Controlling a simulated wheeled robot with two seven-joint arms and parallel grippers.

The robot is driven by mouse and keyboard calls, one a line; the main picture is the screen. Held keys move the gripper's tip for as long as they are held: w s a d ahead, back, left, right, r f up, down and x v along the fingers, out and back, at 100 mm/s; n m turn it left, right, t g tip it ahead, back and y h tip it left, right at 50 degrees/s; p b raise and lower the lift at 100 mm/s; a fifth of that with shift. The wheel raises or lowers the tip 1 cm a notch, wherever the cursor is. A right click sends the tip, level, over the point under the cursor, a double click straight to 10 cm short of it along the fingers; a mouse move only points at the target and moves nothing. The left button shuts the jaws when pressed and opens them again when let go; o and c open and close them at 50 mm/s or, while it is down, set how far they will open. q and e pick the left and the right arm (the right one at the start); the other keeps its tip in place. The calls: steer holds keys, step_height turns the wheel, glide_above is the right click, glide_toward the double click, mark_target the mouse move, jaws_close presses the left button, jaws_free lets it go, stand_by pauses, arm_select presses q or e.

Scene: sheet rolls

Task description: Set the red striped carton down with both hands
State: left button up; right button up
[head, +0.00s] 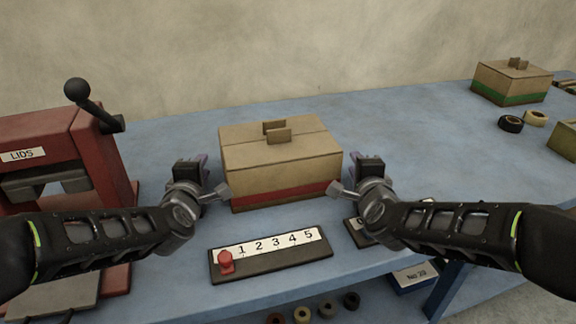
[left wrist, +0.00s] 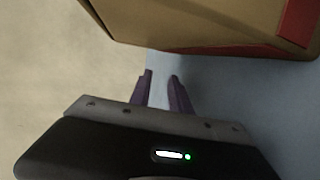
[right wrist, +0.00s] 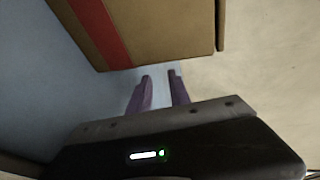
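The red striped carton (head: 272,165) is a brown box with a red band low on its side and two small upright tabs on its lid. It stands upright and appears to rest on the blue table (head: 190,139). My left gripper (head: 205,172) is beside its left side, open and empty; in the left wrist view its fingertips (left wrist: 160,75) are apart from the carton (left wrist: 200,22). My right gripper (head: 352,176) is beside its right side, with a gap between its fingertips (right wrist: 159,73), very close to the carton's edge (right wrist: 160,35). Contact there is unclear.
A red press labelled LIDS (head: 85,150) with a black-knobbed lever stands at left. A numbered board (head: 270,256) with a red peg lies in front of the carton. A green-striped carton (head: 511,82) and tape rolls (head: 511,124) are at the far right.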

arm_select(q)
steer(key=o, duration=0.4)
arm_select(e)
steer(key=o, duration=0.4)
arm_select(q)
steer(key=shift+s, duration=0.1)
steer(key=v, duration=1.1)
steer(key=shift+s+r, duration=0.15)
steer(key=shift+s, duration=0.2)
arm_select(e)
steer(key=shift+r, duration=0.1)
step_height(320, 180, up, 10)
steer(key=shift+f, duration=0.1)
